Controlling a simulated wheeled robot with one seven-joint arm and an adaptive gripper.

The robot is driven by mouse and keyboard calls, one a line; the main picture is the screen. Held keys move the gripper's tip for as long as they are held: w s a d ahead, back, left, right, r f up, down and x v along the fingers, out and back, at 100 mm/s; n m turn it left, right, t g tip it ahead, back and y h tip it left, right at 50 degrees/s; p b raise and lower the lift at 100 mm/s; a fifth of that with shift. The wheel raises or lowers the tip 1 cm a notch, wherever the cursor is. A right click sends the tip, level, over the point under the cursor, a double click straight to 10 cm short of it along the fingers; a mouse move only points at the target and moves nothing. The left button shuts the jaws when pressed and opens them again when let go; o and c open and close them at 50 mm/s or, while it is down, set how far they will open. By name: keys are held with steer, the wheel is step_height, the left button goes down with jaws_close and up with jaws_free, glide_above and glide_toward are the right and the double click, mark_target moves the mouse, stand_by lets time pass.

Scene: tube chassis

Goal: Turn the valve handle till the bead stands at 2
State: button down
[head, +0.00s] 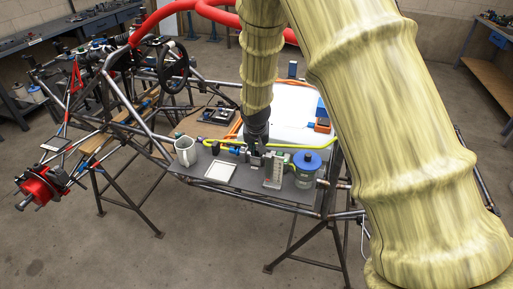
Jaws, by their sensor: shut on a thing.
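My gripper (257,151) points down over the grey shelf of the tube chassis and is shut on what appears to be the valve handle. The fingers hide most of the handle, so its angle cannot be told. Just right of the gripper stands an upright pale block with a scale (273,171), which looks like the gauge. The bead and the numbers on it are too small to read.
A blue-lidded clear jar (307,170) stands close right of the gauge. A white mug (185,150) and a white square tray (220,171) are to the left. A yellow hose (290,143) runs behind. My arm covers the right side.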

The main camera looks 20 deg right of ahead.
steer(key=shift+d+n+y+p, duration=0.2)
steer(key=shift+n+y, duration=0.2)
steer(key=shift+n, duration=0.65)
steer(key=shift+d+n+y+p, duration=0.15)
steer(key=shift+n+y, duration=0.25)
steer(key=shift+n, duration=0.65)
steer(key=shift+a, duration=0.1)
steer(key=c, duration=1.4)
jaws_free()
steer(key=shift+c, duration=0.2)
steer(key=shift+s+r, duration=0.1)
steer(key=v, duration=1.1)
steer(key=shift+s+r, duration=0.2)
steer(key=shift+r, duration=0.1)
